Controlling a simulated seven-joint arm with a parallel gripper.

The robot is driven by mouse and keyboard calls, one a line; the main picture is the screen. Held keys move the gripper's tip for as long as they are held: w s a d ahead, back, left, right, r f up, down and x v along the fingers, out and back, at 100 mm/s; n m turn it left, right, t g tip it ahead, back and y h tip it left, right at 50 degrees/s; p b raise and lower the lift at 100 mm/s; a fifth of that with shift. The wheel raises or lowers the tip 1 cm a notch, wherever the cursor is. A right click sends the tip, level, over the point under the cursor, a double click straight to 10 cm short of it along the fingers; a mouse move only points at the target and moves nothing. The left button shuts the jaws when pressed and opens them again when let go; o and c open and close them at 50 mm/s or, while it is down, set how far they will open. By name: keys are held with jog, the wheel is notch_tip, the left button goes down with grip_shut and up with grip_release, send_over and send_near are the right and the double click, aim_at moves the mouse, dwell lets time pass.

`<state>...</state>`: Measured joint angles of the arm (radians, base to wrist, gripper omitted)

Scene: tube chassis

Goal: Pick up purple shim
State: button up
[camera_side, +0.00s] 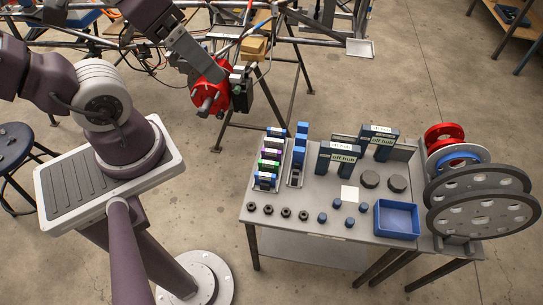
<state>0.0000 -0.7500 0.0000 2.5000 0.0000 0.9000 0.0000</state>
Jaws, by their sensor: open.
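The purple shim (268,164) is a small thin strip in the left-hand slotted rack on the grey work table. My gripper (241,92) is open, up and to the left of the table, behind the rack in the picture. It is well apart from the shim, with no object visible in it. Its fingertips are small and hard to make out against the red wrist part.
The grey table (335,226) also holds a second rack (298,160), dark labelled stands (337,160), several dark nuts (286,212), blue cylinders, round dark pucks and a blue bin (397,204). Large discs (484,212) stand at its right end. A metal frame is behind.

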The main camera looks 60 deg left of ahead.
jog(key=shift+o, duration=0.5)
notch_tip(320, 180, up, 5)
jog(key=n+g, duration=0.5)
jog(key=n, duration=0.4)
send_over(271, 151)
jog(key=a, duration=0.1)
jog(key=shift+g, duration=0.3)
jog(key=f, duration=3.5)
jog(key=d+f, duration=0.1)
jog(key=f, duration=1.7)
jog(key=shift+f, duration=0.15)
jog(key=c, duration=1.4)
notch_tip(271, 151, up, 10)
jog(key=shift+r, duration=0.1)
jog(key=shift+c, duration=0.2)
